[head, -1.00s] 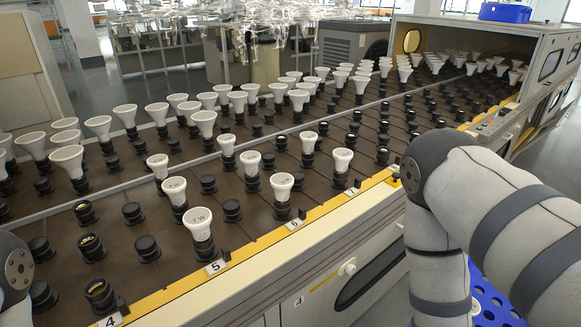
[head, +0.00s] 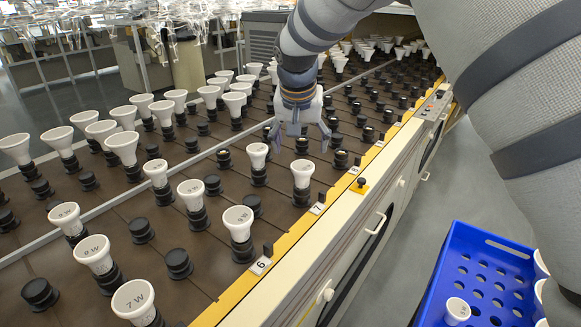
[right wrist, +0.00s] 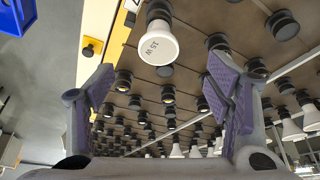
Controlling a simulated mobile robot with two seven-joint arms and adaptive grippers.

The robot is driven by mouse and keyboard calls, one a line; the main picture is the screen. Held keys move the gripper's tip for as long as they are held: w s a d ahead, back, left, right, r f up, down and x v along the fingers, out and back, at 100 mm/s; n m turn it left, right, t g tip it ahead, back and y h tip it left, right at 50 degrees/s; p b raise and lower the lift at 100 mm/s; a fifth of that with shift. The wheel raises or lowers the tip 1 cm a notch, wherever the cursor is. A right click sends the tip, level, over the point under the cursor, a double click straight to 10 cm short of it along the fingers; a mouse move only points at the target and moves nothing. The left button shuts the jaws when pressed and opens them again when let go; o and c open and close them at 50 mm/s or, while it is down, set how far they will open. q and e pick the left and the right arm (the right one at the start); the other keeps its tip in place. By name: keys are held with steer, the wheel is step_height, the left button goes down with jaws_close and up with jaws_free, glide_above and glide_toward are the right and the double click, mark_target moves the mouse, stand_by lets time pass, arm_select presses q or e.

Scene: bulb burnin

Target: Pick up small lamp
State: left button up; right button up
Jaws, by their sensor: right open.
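Small white lamps stand upright in black sockets on the brown rack. One white lamp (head: 302,172) stands near the front edge by label 7, just on the near side of my right gripper (head: 299,138). In the right wrist view a white lamp marked 15 W (right wrist: 159,44) stands in its socket beyond the fingertips, above the gap between them. My right gripper, also in that view (right wrist: 160,95), is open with nothing between its fingers. Another small lamp (head: 257,155) stands left of the gripper. My left gripper is out of view.
A blue perforated crate (head: 455,252) at lower right holds a white lamp (head: 458,309); further white rims show at its right edge. A yellow strip (head: 285,244) with number labels and a small yellow-based knob (head: 359,185) borders the rack. Empty sockets (head: 340,160) stand near the gripper.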

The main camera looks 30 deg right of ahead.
mark_target(302, 166)
steer(key=f, duration=0.2)
steer(key=d+f, duration=0.1)
steer(key=f, duration=0.1)
steer(key=shift+f, duration=0.15)
steer(key=x, duration=0.2)
steer(key=w+b+x, duration=0.1)
steer(key=x, duration=0.3)
steer(key=shift+w+d, duration=0.25)
steer(key=shift+d, duration=0.05)
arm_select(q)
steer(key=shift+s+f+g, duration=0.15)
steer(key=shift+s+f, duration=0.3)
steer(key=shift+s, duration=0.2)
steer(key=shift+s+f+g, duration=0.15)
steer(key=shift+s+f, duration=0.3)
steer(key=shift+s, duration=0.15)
arm_select(e)
steer(key=shift+c, duration=0.4)
steer(key=c, duration=1.2)
